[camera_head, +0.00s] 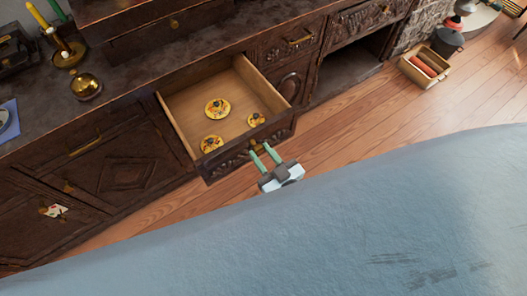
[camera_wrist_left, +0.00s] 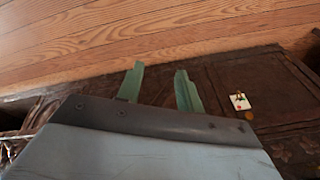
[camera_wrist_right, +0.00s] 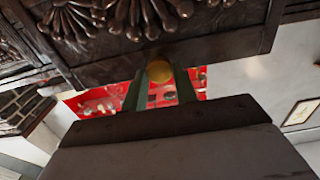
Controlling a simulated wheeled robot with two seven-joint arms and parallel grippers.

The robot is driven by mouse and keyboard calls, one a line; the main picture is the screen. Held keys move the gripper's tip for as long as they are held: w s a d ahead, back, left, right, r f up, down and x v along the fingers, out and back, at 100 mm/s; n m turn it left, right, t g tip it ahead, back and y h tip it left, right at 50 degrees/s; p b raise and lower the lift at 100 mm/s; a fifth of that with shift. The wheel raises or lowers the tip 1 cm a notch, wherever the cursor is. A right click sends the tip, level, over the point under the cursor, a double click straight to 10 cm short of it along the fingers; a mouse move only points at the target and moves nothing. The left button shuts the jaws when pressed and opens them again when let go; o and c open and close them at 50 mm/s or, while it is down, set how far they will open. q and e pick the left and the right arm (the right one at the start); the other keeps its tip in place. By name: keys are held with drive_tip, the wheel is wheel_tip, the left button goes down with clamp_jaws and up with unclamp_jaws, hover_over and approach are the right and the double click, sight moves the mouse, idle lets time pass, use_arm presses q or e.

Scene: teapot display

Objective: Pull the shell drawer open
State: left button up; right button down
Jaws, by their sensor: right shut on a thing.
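The shell drawer (camera_head: 233,163), dark wood with a carved front, stands pulled out from the cabinet. Its pale inside holds a large yellow lid (camera_head: 217,108) and two smaller yellow lids (camera_head: 212,143) (camera_head: 256,119). My right gripper (camera_head: 265,153) is at the drawer's front. In the right wrist view its green fingers (camera_wrist_right: 160,88) are shut on the drawer's round brass knob (camera_wrist_right: 160,71), below the shell carving (camera_wrist_right: 140,15). My left gripper is not seen in the head view. In the left wrist view its green fingers (camera_wrist_left: 159,85) are apart with nothing between them.
A card (camera_head: 54,211) is on the cabinet door at lower left. A brass pot (camera_head: 85,86) and candles (camera_head: 40,15) stand on the cabinet top. A wooden box (camera_head: 424,67) is on the floor at upper right.

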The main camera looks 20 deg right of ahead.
drive_tip(key=c, duration=1.1)
unclamp_jaws()
drive_tip(key=shift+s, duration=0.2)
use_arm(q)
wheel_tip(320, 180, down, 5)
drive_tip(key=s+a+p, duration=0.2)
drive_tip(key=shift+s+a, duration=0.3)
drive_tip(key=shift+a, duration=0.1)
use_arm(e)
drive_tip(key=v, duration=1.3)
